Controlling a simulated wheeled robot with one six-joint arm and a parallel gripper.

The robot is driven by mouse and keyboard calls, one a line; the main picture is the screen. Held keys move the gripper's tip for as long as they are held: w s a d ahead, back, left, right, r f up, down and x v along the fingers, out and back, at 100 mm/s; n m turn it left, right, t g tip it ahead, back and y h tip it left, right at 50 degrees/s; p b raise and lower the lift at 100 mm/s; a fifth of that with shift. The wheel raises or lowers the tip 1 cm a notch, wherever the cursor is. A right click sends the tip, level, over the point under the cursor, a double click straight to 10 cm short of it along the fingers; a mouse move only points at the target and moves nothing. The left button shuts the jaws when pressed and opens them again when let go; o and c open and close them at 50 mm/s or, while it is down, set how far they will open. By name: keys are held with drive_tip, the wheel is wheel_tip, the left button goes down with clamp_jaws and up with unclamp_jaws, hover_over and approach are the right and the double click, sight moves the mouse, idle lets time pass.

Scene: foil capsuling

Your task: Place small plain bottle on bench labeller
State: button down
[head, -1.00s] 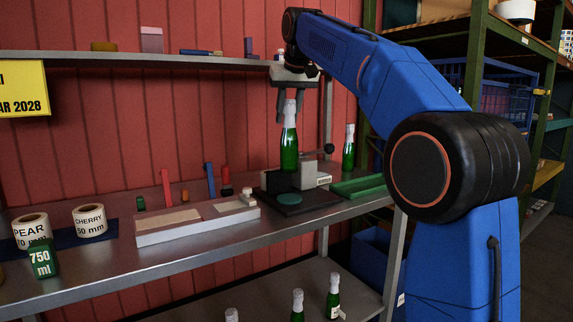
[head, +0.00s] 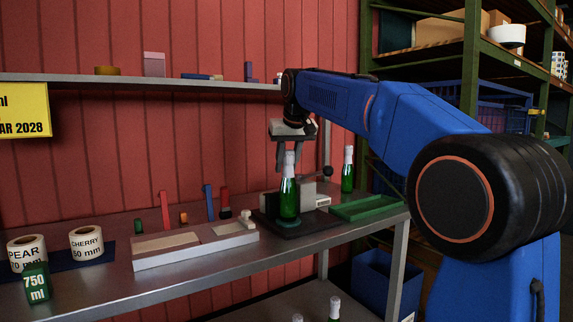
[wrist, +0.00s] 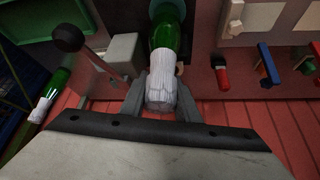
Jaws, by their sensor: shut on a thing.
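The small plain bottle (head: 289,196) is green glass with a white foil top and stands upright in the head view. Its base is at the round green pad of the bench labeller (head: 296,231), a black base with a grey block and a black-knobbed lever; I cannot tell whether it touches the pad. My gripper (head: 289,158) is shut on the bottle's white neck from above. In the wrist view the fingers (wrist: 161,98) sit on both sides of the foil neck (wrist: 162,78), and the bottle's lower end is cut off.
A green tray (head: 368,207) lies right of the labeller, with another green bottle (head: 347,170) behind it. A pale board (head: 195,245) lies to the left, with label rolls (head: 86,243) further left. A shelf (head: 130,84) runs above.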

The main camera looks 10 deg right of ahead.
drive_tip(key=c, duration=1.4)
unclamp_jaws()
drive_tip(key=shift+f, duration=0.1)
drive_tip(key=shift+o, duration=0.2)
drive_tip(key=v, duration=1.2)
